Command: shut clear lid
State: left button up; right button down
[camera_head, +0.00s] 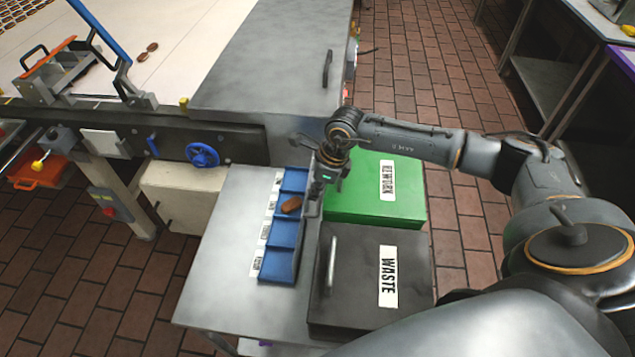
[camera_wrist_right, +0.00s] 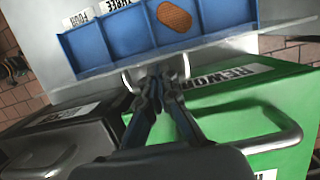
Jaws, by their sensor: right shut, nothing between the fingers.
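A blue tray (camera_head: 284,232) with several compartments lies on the steel table, and a brown oval biscuit (camera_head: 291,205) lies in one compartment. The tray (camera_wrist_right: 110,42) and biscuit (camera_wrist_right: 174,16) also show in the right wrist view. A thin grey see-through panel (camera_head: 310,208) rises along the tray's right side; it looks like the clear lid standing open, partly hidden by my gripper. My right gripper (camera_head: 318,186) points down beside the tray and panel. In the wrist view its fingertips (camera_wrist_right: 158,74) are together and empty, close to the tray's near edge; contact cannot be told. My left gripper is not in view.
A green REWORK bin (camera_head: 345,207) and a black WASTE bin (camera_head: 360,310), both with lids and handles, stand right of the tray. The steel table (camera_head: 220,260) is bare left of the tray. A conveyor machine (camera_head: 120,125) with a blue handwheel (camera_head: 202,155) stands behind.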

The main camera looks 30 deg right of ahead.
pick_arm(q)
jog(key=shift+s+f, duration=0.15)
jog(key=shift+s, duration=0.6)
pick_arm(e)
jog(key=shift+w, duration=0.1)
